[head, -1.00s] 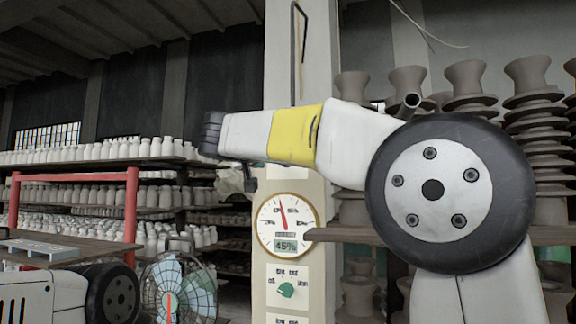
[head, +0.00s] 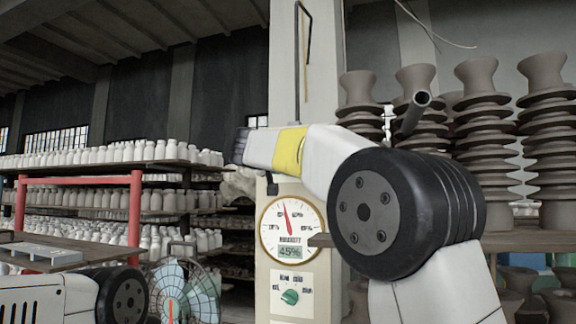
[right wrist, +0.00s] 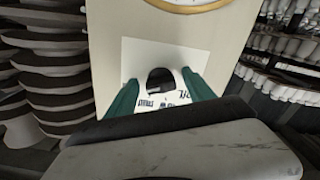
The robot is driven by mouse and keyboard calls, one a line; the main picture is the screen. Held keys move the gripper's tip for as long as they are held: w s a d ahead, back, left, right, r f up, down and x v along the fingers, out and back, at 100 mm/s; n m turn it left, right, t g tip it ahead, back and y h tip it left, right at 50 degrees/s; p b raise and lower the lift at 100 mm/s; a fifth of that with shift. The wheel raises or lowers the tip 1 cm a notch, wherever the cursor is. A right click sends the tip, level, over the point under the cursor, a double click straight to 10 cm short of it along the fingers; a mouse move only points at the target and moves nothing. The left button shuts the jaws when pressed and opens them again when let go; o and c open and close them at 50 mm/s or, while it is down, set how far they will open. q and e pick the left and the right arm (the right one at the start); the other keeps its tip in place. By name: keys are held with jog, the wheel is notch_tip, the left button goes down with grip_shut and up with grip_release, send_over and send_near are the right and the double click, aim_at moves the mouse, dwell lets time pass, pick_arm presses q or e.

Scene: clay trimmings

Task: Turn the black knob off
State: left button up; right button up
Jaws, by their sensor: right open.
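The black knob (right wrist: 160,80) shows in the right wrist view on a white label plate, with printed lettering around its near side. My right gripper (right wrist: 161,92) is open, with one green finger on each side of the knob. I cannot tell whether the fingertips touch it or stand just in front of it. My left gripper is out of view.
Shelves of white bottles (head: 120,158) stand left, with a fan (head: 185,290) in front. Stacked clay pots (head: 480,120) stand right.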

grip_shut()
dwell(0.3)
jog(key=shift+r+n, duration=0.15)
jog(key=shift+n, duration=4.3)
jog(key=shift+r+n, duration=0.15)
jog(key=shift+n, duration=4.35)
jog(key=shift+r+n, duration=0.15)
jog(key=shift+n, duration=4.3)
